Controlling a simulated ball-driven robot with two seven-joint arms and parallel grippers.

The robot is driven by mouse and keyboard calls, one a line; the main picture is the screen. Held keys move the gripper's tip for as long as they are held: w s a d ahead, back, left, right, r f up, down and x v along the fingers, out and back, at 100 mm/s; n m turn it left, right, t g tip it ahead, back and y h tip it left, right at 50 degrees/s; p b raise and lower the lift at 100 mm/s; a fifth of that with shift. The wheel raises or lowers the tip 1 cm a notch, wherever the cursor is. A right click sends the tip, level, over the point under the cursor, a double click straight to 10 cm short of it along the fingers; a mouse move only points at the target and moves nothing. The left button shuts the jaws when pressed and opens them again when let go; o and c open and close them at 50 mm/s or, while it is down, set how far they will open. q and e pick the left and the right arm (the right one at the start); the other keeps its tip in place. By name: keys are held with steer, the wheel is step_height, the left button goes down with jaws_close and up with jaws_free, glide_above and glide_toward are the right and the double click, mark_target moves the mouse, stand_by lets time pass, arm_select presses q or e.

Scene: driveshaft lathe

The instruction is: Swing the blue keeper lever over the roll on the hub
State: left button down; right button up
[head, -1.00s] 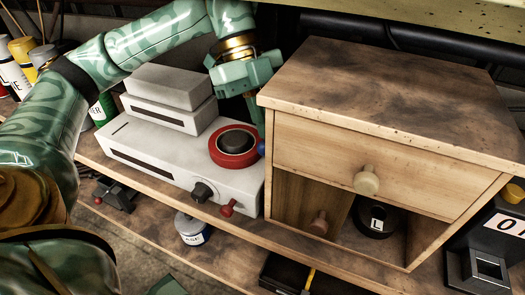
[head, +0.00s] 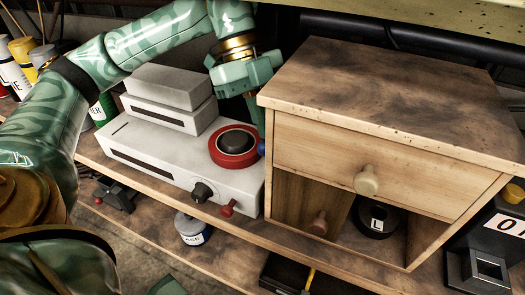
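The red roll (head: 221,157) lies flat around a dark round hub (head: 234,142) on top of the pale grey machine. Only a small blue end of the keeper lever (head: 261,147) shows at the roll's right edge. The rest of the lever is hidden or too small to make out. My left gripper (head: 259,128) points down just behind and right of the roll, close to the blue end. Its fingertips are partly hidden by the wooden cabinet, so I cannot tell whether it is open or touches the lever. My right gripper is not in view.
The wooden cabinet (head: 310,150) stands close to the right of my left gripper. The machine (head: 150,135) has stacked boxes at its back left, and a black knob (head: 203,192) and a red lever (head: 228,207) in front. Bottles stand at far left.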

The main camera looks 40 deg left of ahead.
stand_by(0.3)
arm_select(q)
steer(key=shift+f, duration=0.1)
steer(key=shift+f, duration=0.55)
steer(key=shift+a, duration=0.15)
steer(key=shift+s+a, duration=0.15)
steer(key=shift+a, duration=0.5)
steer(key=shift+a+p, duration=0.1)
steer(key=shift+p, duration=0.2)
steer(key=shift+a+p, duration=0.35)
steer(key=shift+a, duration=0.35)
